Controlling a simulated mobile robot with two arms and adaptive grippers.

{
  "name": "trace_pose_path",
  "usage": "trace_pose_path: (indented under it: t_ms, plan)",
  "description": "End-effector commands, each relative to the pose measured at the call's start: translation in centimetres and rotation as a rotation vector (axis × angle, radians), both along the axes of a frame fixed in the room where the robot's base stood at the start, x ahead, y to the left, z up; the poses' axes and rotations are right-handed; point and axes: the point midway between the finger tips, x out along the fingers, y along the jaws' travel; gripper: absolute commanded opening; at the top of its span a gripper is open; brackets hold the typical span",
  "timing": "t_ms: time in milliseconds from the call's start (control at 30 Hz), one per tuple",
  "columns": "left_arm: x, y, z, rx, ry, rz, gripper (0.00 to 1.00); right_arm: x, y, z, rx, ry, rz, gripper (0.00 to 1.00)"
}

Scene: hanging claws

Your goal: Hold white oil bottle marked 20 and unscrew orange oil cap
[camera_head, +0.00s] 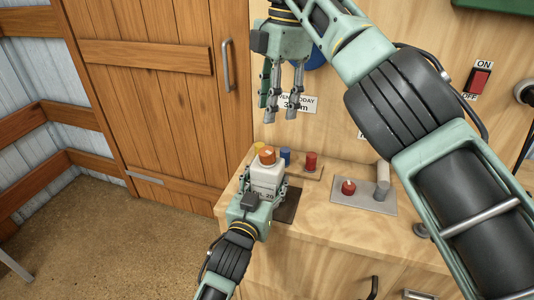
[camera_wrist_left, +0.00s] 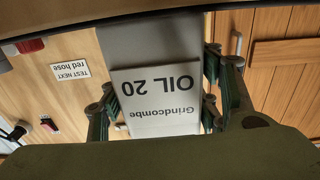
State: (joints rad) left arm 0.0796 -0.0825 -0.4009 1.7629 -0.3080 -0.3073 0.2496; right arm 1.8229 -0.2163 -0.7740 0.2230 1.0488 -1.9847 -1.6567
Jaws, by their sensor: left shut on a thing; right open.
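The white oil bottle (camera_head: 268,177) stands upright over the front left of the wooden counter, with its orange cap (camera_head: 267,155) on top. My left gripper (camera_head: 266,187) is shut on the bottle from the front. In the left wrist view the bottle's label, reading "Grindcombe OIL 20", appears upside down (camera_wrist_left: 158,98) between the fingers; the cap is out of that view. My right gripper (camera_head: 280,112) is open and empty, pointing down above and behind the cap, apart from it. Whether the bottle touches the counter is hidden.
Behind the bottle are a yellow cap (camera_head: 259,147), a blue cap (camera_head: 285,157) and a red cap (camera_head: 311,161) on a wooden board. A dark mat (camera_head: 288,205) lies beside the bottle. A metal plate (camera_head: 365,195) with a red knob and a grey post stands to the right.

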Motion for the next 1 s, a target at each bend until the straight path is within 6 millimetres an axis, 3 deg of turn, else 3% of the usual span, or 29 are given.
trace_pose_path:
  t_ms: [400,567,833,1000]
  plan:
    - [0.0,0.1,0.0,0.000,0.001,0.001,0.00,0.0,0.0,0.1,0.000,0.000,0.001,0.43]
    - [0.0,0.1,0.0,0.000,0.001,0.001,0.00,0.2,0.0,0.3,-0.003,-0.010,-0.016,0.53]
    - [0.0,0.1,0.0,0.000,0.001,0.001,0.00,1.5,0.1,1.7,-0.044,-0.114,-0.278,0.53]
    - [0.0,0.1,0.0,0.000,0.001,0.001,0.00,1.2,0.8,1.1,-0.071,-0.171,-0.506,0.53]
